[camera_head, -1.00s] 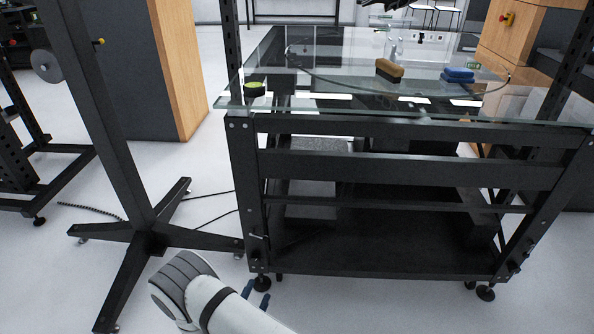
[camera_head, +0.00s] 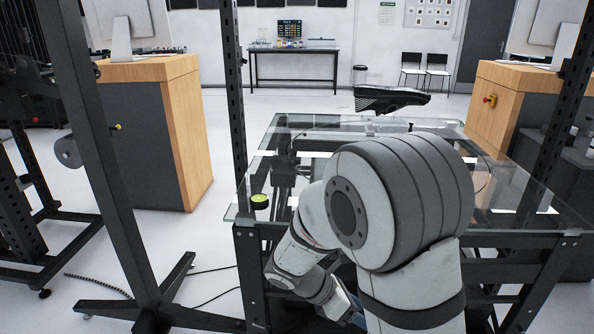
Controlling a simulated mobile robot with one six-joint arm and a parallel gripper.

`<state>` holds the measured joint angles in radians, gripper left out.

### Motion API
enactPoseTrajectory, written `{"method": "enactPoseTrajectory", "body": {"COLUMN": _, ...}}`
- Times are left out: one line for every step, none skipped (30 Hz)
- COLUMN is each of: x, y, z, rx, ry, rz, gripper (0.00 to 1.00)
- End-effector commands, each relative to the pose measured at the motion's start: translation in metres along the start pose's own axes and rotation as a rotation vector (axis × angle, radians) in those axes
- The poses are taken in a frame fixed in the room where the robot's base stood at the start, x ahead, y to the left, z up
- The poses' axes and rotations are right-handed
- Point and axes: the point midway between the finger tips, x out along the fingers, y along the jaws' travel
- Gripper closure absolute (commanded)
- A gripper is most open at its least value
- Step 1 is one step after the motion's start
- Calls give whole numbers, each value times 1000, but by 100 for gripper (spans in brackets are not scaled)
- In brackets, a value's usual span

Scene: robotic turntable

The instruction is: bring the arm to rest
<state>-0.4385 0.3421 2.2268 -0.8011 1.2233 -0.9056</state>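My arm (camera_head: 400,200) fills the centre and right of the view, with a large grey-banded joint raised in front of the glass table. Thinner white links (camera_head: 300,255) fold down behind it, along the table's front left side. A small bluish part shows low beside the arm and may belong to my gripper. The gripper's fingers cannot be made out, so I cannot tell whether it is open or shut, or holds anything.
The glass table (camera_head: 245,213) carries a round black-and-lime piece (camera_head: 260,201) at its front left corner. A dark device (camera_head: 390,98) shows above the far side. Black posts (camera_head: 105,170) stand left. Wooden cabinets (camera_head: 180,130) flank the table. My arm hides much of the tabletop.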

Motion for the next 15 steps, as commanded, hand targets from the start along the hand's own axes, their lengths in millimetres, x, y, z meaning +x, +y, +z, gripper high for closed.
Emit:
{"method": "enactPoseTrajectory", "body": {"x": -14, "y": -20, "z": 24, "rx": 128, "ry": 72, "rz": -8, "gripper": 41}}
{"method": "enactPoseTrajectory", "body": {"x": -18, "y": -30, "z": 32, "rx": 205, "ry": 115, "rz": -16, "gripper": 41}}
{"method": "enactPoseTrajectory", "body": {"x": -24, "y": -42, "z": 41, "rx": 309, "ry": 171, "rz": -26, "gripper": 41}}
{"method": "enactPoseTrajectory", "body": {"x": -28, "y": -51, "z": 48, "rx": 387, "ry": 213, "rz": -35, "gripper": 41}}
{"method": "enactPoseTrajectory", "body": {"x": -33, "y": -60, "z": 54, "rx": 464, "ry": 255, "rz": -45, "gripper": 41}}
{"method": "enactPoseTrajectory", "body": {"x": -40, "y": -71, "z": 62, "rx": 570, "ry": 311, "rz": -59, "gripper": 41}}
{"method": "enactPoseTrajectory", "body": {"x": -45, "y": -79, "z": 68, "rx": 648, "ry": 352, "rz": -71, "gripper": 41}}
{"method": "enactPoseTrajectory", "body": {"x": -50, "y": -87, "z": 74, "rx": 726, "ry": 393, "rz": -83, "gripper": 41}}
{"method": "enactPoseTrajectory", "body": {"x": -58, "y": -98, "z": 81, "rx": 830, "ry": 448, "rz": -100, "gripper": 41}}
{"method": "enactPoseTrajectory", "body": {"x": -64, "y": -105, "z": 87, "rx": 909, "ry": 489, "rz": -114, "gripper": 41}}
{"method": "enactPoseTrajectory", "body": {"x": -70, "y": -112, "z": 92, "rx": 987, "ry": 530, "rz": -128, "gripper": 41}}
{"method": "enactPoseTrajectory", "body": {"x": -78, "y": -122, "z": 100, "rx": 1091, "ry": 585, "rz": -150, "gripper": 41}}
{"method": "enactPoseTrajectory", "body": {"x": -84, "y": -129, "z": 105, "rx": 1168, "ry": 626, "rz": -165, "gripper": 41}}
{"method": "enactPoseTrajectory", "body": {"x": -90, "y": -135, "z": 110, "rx": 1243, "ry": 665, "rz": -183, "gripper": 41}}
{"method": "enactPoseTrajectory", "body": {"x": -98, "y": -143, "z": 116, "rx": 1339, "ry": 718, "rz": -204, "gripper": 41}}
